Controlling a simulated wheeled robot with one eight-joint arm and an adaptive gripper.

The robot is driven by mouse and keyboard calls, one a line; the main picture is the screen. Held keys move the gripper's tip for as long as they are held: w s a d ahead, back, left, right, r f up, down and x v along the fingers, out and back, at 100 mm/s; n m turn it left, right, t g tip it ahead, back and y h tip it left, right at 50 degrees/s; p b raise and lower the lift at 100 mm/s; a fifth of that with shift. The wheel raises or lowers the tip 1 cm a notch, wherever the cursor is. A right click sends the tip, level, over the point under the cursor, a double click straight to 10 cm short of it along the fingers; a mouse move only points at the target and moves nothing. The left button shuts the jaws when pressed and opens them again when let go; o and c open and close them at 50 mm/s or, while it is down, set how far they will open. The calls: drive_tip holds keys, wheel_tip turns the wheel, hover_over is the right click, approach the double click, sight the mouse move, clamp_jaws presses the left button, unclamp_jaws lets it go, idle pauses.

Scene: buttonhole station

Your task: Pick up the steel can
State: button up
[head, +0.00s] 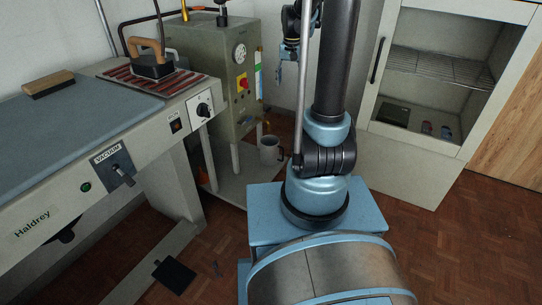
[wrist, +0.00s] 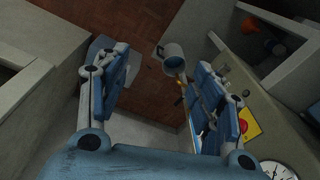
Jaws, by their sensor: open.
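The steel can (head: 270,150) is a grey cylinder with a side handle. It stands at the foot of the green boiler, on the pale low shelf beside my arm in the head view. In the wrist view the can (wrist: 173,56) shows beyond my fingers, its open top towards me, in the gap between them and nearer the right finger. My gripper (wrist: 163,65) is open and empty, and does not appear to touch the can. In the head view only part of my gripper shows, beside the arm, above the can.
The green boiler (head: 217,75) with gauge and red-yellow switch stands close by the can. An ironing table (head: 80,115) with an iron (head: 152,65) is at left. A glazed cabinet (head: 430,90) stands at right. An orange object (wrist: 262,27) shows in the wrist view. Parquet floor lies in front.

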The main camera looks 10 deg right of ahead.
drive_tip(key=w+f+m, duration=0.1)
drive_tip(key=w+f, duration=0.5)
drive_tip(key=w, duration=0.3)
drive_tip(key=m, duration=0.2)
hover_over(273, 152)
drive_tip(key=s+d, duration=0.3)
drive_tip(key=d, duration=0.1)
wheel_tip(273, 152, down, 16)
drive_tip(key=shift+m+g, duration=0.6)
drive_tip(key=w+f, duration=0.1)
drive_tip(key=f, duration=0.7)
drive_tip(key=w+f, duration=0.1)
drive_tip(key=f, duration=0.8)
drive_tip(key=w+f, duration=0.2)
drive_tip(key=f, duration=0.7)
drive_tip(key=shift+f, duration=0.2)
drive_tip(key=shift+w+d+f, duration=0.1)
drive_tip(key=shift+f, duration=1.2)
drive_tip(key=shift+w+d+f, duration=0.1)
drive_tip(key=shift+f, duration=1.2)
clamp_jaws()
